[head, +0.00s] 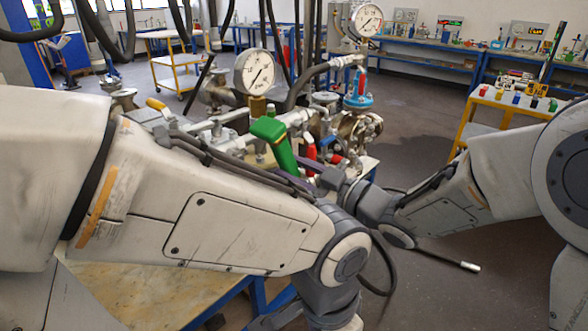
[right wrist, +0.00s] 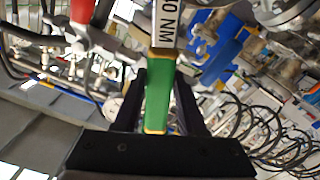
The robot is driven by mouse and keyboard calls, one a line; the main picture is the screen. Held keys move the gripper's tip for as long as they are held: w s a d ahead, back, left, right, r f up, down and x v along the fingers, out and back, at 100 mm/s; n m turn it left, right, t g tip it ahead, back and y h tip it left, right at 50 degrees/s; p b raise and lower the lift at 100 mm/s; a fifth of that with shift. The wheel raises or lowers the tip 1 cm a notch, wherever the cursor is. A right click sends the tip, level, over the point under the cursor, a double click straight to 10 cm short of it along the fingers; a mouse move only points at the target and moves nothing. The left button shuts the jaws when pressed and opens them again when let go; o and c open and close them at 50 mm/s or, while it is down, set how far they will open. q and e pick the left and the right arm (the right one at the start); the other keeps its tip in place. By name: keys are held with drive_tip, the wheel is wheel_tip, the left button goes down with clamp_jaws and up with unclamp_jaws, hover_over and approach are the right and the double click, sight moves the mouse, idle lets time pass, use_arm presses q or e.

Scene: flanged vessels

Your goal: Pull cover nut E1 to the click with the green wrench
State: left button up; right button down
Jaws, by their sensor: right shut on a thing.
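The green wrench (head: 281,152) shows in the head view as a thick green handle, tilted, in front of the pipework. In the right wrist view the green wrench (right wrist: 158,97) lies between the fingers of my right gripper (right wrist: 161,82), which is shut on its handle. A white label ending in "0 NM" sits on the wrench beyond the green part. In the head view my right gripper (head: 318,178) reaches in from the right, close behind my left forearm. Cover nut E1 cannot be made out, nor whether the wrench head touches it. My left gripper is out of view.
A pressure gauge (head: 254,73) and a second gauge (head: 367,19) stand above crowded valves and pipes. My left arm covers much of the table. A yellow-framed stand (head: 465,128) is at the right.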

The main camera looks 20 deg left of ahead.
drive_tip(key=shift+a+r, duration=0.1)
drive_tip(key=shift+r, duration=0.05)
drive_tip(key=shift+x, duration=1.1)
drive_tip(key=w+m+p, duration=0.1)
drive_tip(key=p, duration=0.1)
drive_tip(key=w+d+r+m+p, duration=0.1)
drive_tip(key=p, duration=0.1)
drive_tip(key=shift+w+r+m, duration=0.1)
drive_tip(key=shift+w+m, duration=0.3)
drive_tip(key=shift+w+d+f+m+p, duration=0.1)
drive_tip(key=shift+w+d+m+p, duration=0.1)
drive_tip(key=shift+d+m+p, duration=0.55)
drive_tip(key=shift+w+d+f+m+p, duration=0.1)
drive_tip(key=shift+w+d+m, duration=0.15)
drive_tip(key=shift+d, duration=0.9)
drive_tip(key=shift+w+d+m+p, duration=0.15)
drive_tip(key=shift+d+m+p, duration=0.35)
drive_tip(key=shift+d, duration=0.5)
